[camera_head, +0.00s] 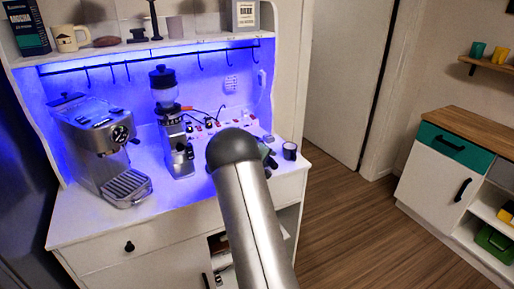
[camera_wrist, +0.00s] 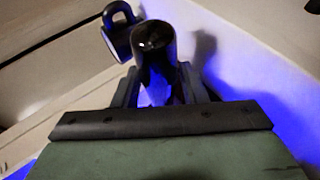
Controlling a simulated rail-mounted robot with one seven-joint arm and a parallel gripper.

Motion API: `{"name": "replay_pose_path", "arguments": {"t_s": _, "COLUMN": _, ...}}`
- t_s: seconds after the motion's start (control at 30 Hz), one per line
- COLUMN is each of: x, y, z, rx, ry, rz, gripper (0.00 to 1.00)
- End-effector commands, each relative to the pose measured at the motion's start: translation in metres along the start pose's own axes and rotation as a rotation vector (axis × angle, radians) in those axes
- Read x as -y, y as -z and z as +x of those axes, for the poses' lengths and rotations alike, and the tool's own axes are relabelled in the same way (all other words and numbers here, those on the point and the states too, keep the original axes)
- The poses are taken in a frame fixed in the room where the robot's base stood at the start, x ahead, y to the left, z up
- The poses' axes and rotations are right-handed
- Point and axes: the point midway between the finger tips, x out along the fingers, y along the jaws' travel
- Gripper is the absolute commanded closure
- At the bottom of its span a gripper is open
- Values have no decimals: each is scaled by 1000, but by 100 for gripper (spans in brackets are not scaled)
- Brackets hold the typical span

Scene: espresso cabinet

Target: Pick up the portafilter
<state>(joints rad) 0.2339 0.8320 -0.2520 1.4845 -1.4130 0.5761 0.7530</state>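A dark, rounded cylindrical piece (camera_wrist: 155,38), which looks like the portafilter's handle, shows in the wrist view. It lies between the two fingers of my gripper (camera_wrist: 158,85). The fingers stand apart on either side of it, with blue light showing in the gap below. I cannot tell whether either finger touches it. In the head view my arm hides most of my gripper (camera_head: 268,155), which is over the right part of the counter. The portafilter cannot be made out clearly there.
A dark mug (camera_head: 289,151) stands close to my gripper at the counter's right end; it also shows in the wrist view (camera_wrist: 119,32). A grinder (camera_head: 172,130) and an espresso machine (camera_head: 102,145) stand left on the white counter (camera_head: 75,220). A shelf is above.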

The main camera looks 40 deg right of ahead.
Motion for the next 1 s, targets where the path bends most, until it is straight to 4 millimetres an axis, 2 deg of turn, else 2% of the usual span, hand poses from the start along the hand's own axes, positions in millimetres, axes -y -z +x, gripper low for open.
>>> {"name": "replay_pose_path", "arguments": {"t_s": 0.03, "x": 0, "y": 0, "z": 0, "rx": 0, "ry": 0, "rz": 0, "gripper": 61}}
{"name": "replay_pose_path", "arguments": {"t_s": 0.07, "x": 0, "y": 0, "z": 0, "rx": 0, "ry": 0, "rz": 0, "gripper": 67}}
{"name": "replay_pose_path", "arguments": {"t_s": 0.17, "x": 0, "y": 0, "z": 0, "rx": 0, "ry": 0, "rz": 0, "gripper": 95}}
{"name": "replay_pose_path", "arguments": {"t_s": 0.2, "x": 0, "y": 0, "z": 0, "rx": 0, "ry": 0, "rz": 0, "gripper": 100}}
{"name": "replay_pose_path", "arguments": {"t_s": 0.57, "x": -4, "y": 1, "z": -2, "rx": -1, "ry": -2, "rz": 3, "gripper": 100}}
{"name": "replay_pose_path", "arguments": {"t_s": 0.77, "x": -20, "y": 6, "z": -12, "rx": -3, "ry": -3, "rz": 6, "gripper": 100}}
{"name": "replay_pose_path", "arguments": {"t_s": 0.83, "x": -29, "y": 6, "z": -19, "rx": -4, "ry": -3, "rz": 6, "gripper": 100}}
{"name": "replay_pose_path", "arguments": {"t_s": 1.0, "x": -52, "y": -11, "z": -51, "rx": -4, "ry": -3, "rz": 6, "gripper": 100}}
